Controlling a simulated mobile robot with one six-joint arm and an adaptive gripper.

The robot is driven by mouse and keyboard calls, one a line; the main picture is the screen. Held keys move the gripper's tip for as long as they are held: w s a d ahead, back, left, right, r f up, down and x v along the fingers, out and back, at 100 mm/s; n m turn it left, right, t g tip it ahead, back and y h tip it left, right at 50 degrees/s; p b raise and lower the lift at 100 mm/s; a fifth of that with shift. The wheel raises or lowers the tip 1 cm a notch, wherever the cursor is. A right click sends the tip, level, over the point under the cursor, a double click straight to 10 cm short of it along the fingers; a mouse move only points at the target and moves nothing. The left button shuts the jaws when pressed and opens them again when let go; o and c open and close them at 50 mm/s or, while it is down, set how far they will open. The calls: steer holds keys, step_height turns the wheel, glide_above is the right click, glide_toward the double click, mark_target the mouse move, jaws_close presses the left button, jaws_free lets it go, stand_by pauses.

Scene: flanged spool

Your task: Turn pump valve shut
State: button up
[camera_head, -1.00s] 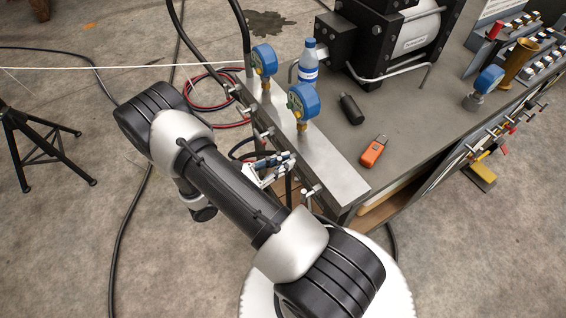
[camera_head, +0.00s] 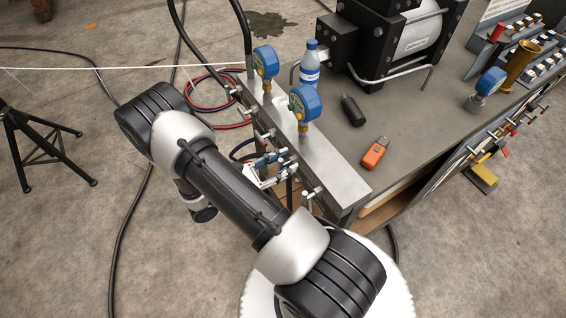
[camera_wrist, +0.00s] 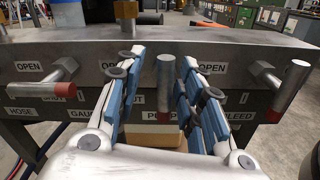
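The pump valve (camera_wrist: 165,88) is a grey bar handle on the front of the metal manifold (camera_wrist: 230,45), above a partly hidden label that reads PUMP. The handle stands roughly upright in the wrist view. My gripper (camera_wrist: 165,62) is open, with one blue-padded finger to the left of the handle and one to the right. Gaps show on both sides, so the fingers appear not to touch it. In the head view my gripper (camera_head: 270,168) is at the front side of the manifold, partly hidden by my arm.
Red-tipped handles stand at left (camera_wrist: 52,82) and right (camera_wrist: 290,90), near the HOSE and BLEED labels. Blue gauges (camera_head: 305,103) rise from the manifold. The bench carries a bottle (camera_head: 310,68), a dark cylinder (camera_head: 352,110) and an orange padlock (camera_head: 375,152).

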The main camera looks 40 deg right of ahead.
steer(key=shift+s, duration=0.1)
steer(key=v, duration=1.2)
steer(key=s+a+r+m+t+y, duration=0.3)
steer(key=r+y, duration=0.3)
steer(key=r, duration=0.3)
steer(key=s+a+r+m+t+y, duration=0.2)
steer(key=s+r+m+y, duration=0.3)
steer(key=r, duration=0.3)
steer(key=s+a+r+m+t+y, duration=0.3)
steer(key=r+y, duration=0.3)
steer(key=r, duration=0.3)
steer(key=shift+s+a+r+m+t+y, duration=0.3)
steer(key=shift+s+a+m, duration=0.3)
steer(key=shift+m, duration=0.3)
steer(key=shift+w, duration=0.1)
